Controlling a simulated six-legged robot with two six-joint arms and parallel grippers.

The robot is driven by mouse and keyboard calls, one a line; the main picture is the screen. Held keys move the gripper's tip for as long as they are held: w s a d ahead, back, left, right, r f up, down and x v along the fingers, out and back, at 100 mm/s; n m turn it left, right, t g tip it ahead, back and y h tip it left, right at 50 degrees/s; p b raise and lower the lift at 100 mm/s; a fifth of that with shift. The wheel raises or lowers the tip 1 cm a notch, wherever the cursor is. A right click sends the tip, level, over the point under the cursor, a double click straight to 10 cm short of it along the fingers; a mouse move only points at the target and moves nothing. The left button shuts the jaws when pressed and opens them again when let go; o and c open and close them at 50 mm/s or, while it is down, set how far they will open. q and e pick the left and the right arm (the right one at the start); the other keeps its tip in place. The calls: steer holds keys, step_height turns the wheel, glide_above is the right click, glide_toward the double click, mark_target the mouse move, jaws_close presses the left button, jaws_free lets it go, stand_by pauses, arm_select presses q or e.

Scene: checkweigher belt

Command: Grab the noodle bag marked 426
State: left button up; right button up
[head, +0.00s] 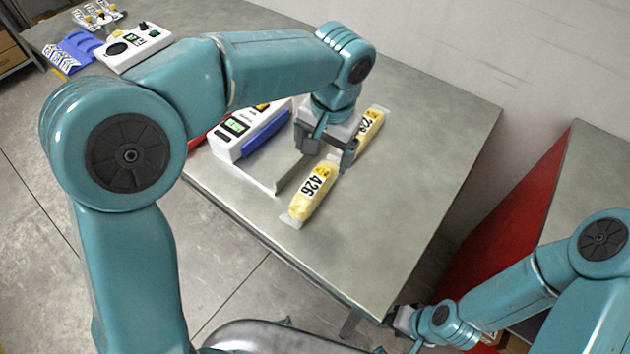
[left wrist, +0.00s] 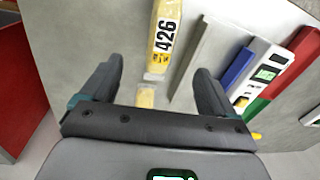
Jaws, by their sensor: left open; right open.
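The noodle bag marked 426 (head: 307,204) is pale yellow with a white-and-yellow label and lies flat on the grey metal table. In the left wrist view this bag (left wrist: 163,52) lies beyond the fingertips, roughly in line with the gap between them. My left gripper (head: 328,158) is open and empty, above the table just behind the bag's far end. A second yellow bag (head: 369,128) lies behind the gripper, its number partly hidden; a piece of it (left wrist: 145,98) shows between the fingers. My right gripper (head: 404,322) is low, off the table's front edge, small and partly hidden.
A metal rail (head: 294,176) stands close along the bag's left side. Left of it is a white device with a green display (head: 236,127) and a blue part. The table (head: 420,190) is clear to the right. A control box (head: 134,46) and blue holder stand at far left.

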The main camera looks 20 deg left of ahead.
mark_target(314, 184)
arm_select(q)
steer(key=f, duration=0.5)
steer(key=a+f, duration=0.1)
steer(key=f, duration=0.2)
steer(key=shift+s+f, duration=0.15)
steer(key=shift+f, duration=0.05)
steer(key=shift+w+d+f, duration=0.1)
steer(key=shift+w+f, duration=0.15)
steer(key=shift+f, duration=0.4)
steer(key=f, duration=0.2)
steer(key=a+f, duration=0.1)
steer(key=shift+w+a+f+p, duration=0.1)
steer(key=shift+f+p, duration=0.25)
steer(key=shift+w+f, duration=0.2)
steer(key=shift+f, duration=0.15)
steer(key=shift+s+r, duration=0.1)
steer(key=shift+s, duration=0.1)
steer(key=shift+c, duration=1)
steer(key=shift+w, duration=0.15)
steer(key=c, duration=1.1)
steer(key=shift+r, duration=0.1)
